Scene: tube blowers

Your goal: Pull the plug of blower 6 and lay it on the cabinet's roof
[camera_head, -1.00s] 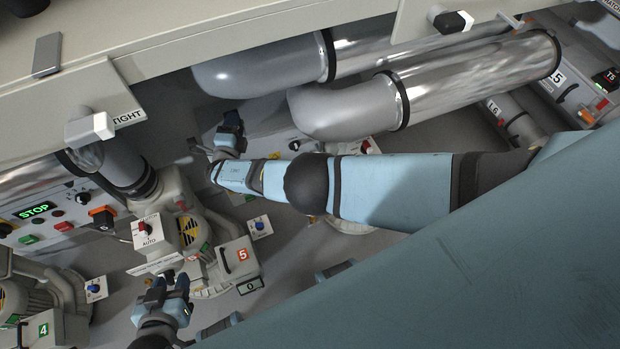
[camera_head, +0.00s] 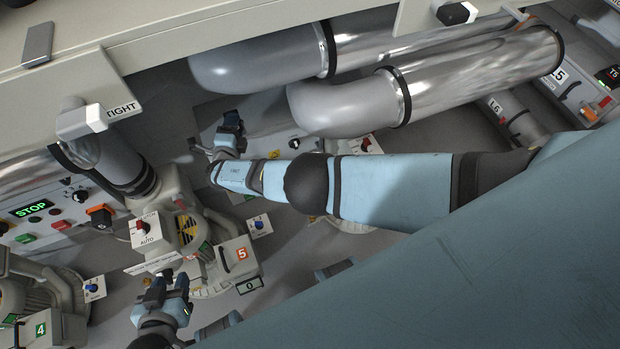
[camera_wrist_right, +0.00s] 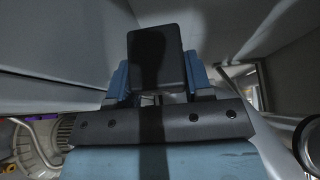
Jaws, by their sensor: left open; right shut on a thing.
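My left gripper (camera_head: 168,288) is open at the lower left, just below the blower marked 5 (camera_head: 190,230). I see no blower that I can read as number 6; my right arm covers part of the area. I cannot tell which surface is the cabinet's roof.
A control panel (camera_head: 60,215) with a green STOP display stands at the left. The blower marked 4 (camera_head: 40,325) is at the lower left. Thick silver pipes (camera_head: 450,90) run above my right arm. A beige ledge (camera_head: 180,35) crosses the top left.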

